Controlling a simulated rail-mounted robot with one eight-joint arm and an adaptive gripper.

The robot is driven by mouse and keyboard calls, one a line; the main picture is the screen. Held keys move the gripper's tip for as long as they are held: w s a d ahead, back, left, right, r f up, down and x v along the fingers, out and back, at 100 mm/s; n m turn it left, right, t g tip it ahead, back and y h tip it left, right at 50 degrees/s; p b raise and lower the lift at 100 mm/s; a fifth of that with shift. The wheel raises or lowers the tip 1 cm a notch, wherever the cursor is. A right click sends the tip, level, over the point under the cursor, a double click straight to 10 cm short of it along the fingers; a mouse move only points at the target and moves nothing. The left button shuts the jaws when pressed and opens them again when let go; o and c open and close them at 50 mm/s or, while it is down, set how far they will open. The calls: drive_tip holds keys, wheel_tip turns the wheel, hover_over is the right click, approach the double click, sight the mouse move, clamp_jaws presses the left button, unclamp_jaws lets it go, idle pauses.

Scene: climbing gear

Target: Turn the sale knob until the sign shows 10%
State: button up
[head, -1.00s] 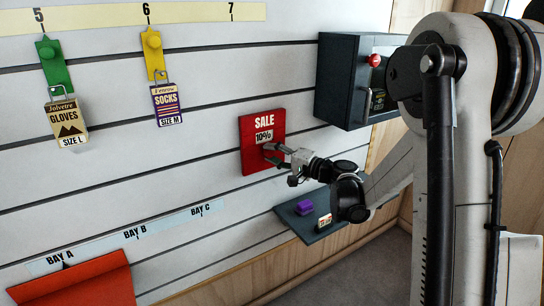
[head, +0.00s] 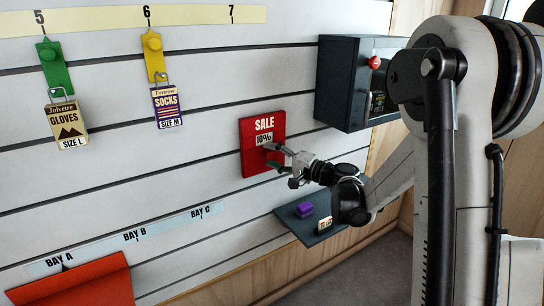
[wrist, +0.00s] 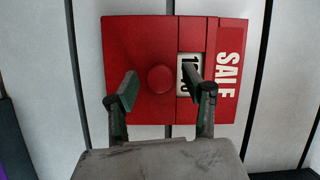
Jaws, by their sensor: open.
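The red sale sign (head: 263,125) is on the slatted wall, and its small white window (head: 264,139) reads 10%. In the wrist view the sign (wrist: 135,45) appears turned sideways, and one finger partly covers the window (wrist: 186,64). The round red sale knob (wrist: 160,79) is beside the window, between my fingers. My gripper (head: 274,158) is in front of the lower part of the sign. In the wrist view its fingers are spread on either side of the knob, with a visible gap at each side.
A dark open cabinet (head: 340,85) with a red knob is right of the sign. A dark shelf (head: 314,238) with a purple block (head: 304,209) and a small tag is below my gripper. Gloves (head: 67,124) and socks (head: 167,105) packets hang at left. A red bin (head: 85,280) is lower left.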

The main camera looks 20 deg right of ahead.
drive_tip(key=v, duration=1.1)
drive_tip(key=shift+s+d, duration=0.3)
drive_tip(key=s+a+r+n+g+h+p, duration=0.3)
drive_tip(key=s+a+r+g+h+p, duration=0.15)
drive_tip(key=s+a, duration=0.65)
drive_tip(key=s+d+r+n+g+h+p, duration=0.1)
drive_tip(key=s+r+n+h+p, duration=0.1)
drive_tip(key=s, duration=0.7)
drive_tip(key=s+d+r+n+g+h+p, duration=0.1)
drive_tip(key=s+d+r+n+h+p, duration=0.1)
drive_tip(key=s, duration=0.7)
drive_tip(key=n+h+p, duration=0.1)
drive_tip(key=h+p, duration=0.1)
drive_tip(key=h, duration=0.1)
drive_tip(key=shift+s, duration=0.25)
